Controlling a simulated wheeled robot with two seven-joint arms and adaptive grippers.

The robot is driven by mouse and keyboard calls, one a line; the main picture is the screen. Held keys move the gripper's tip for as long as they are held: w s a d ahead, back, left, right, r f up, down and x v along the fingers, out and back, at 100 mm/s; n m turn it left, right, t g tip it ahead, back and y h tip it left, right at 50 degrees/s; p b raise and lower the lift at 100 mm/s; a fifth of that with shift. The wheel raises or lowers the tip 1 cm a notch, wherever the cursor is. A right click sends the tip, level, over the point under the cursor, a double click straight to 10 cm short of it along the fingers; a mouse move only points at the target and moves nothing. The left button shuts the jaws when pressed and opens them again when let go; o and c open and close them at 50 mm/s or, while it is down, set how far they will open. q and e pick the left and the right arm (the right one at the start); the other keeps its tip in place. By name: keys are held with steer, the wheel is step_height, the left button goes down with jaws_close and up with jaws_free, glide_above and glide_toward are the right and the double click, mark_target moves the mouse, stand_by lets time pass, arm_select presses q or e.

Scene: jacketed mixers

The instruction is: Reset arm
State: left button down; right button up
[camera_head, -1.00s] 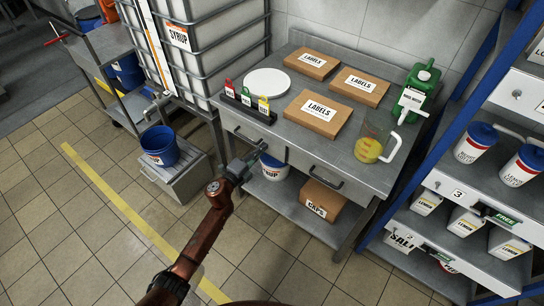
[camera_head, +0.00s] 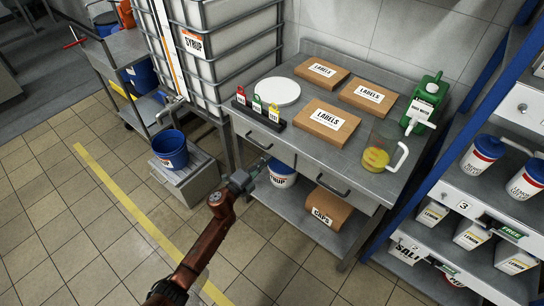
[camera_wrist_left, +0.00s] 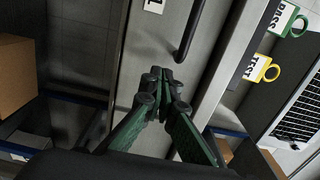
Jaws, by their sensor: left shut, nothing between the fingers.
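My left gripper (camera_head: 263,162) is shut and empty in the head view. It is in front of the steel table, just below the handle of the left drawer (camera_head: 243,132) and apart from it as far as I can tell. In the left wrist view, the green fingers of my left gripper (camera_wrist_left: 157,76) meet at their tips, with a dark drawer handle (camera_wrist_left: 190,32) beyond them. My left arm (camera_head: 205,245) reaches up from the bottom of the head view. My right gripper is out of view.
The steel table (camera_head: 345,163) carries label boxes (camera_head: 327,121), a white disc (camera_head: 274,91), a tag rack (camera_head: 258,117), a green jug (camera_head: 424,104) and a yellow-filled pitcher (camera_head: 376,158). A blue bucket (camera_head: 170,149) stands left. A shelf rack (camera_head: 478,193) stands right. Floor at left is clear.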

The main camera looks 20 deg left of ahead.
arm_select(q)
steer(key=p+v, duration=0.1)
steer(key=v, duration=0.8)
steer(key=shift+s+a+p, duration=0.2)
steer(key=shift+s+p, duration=0.15)
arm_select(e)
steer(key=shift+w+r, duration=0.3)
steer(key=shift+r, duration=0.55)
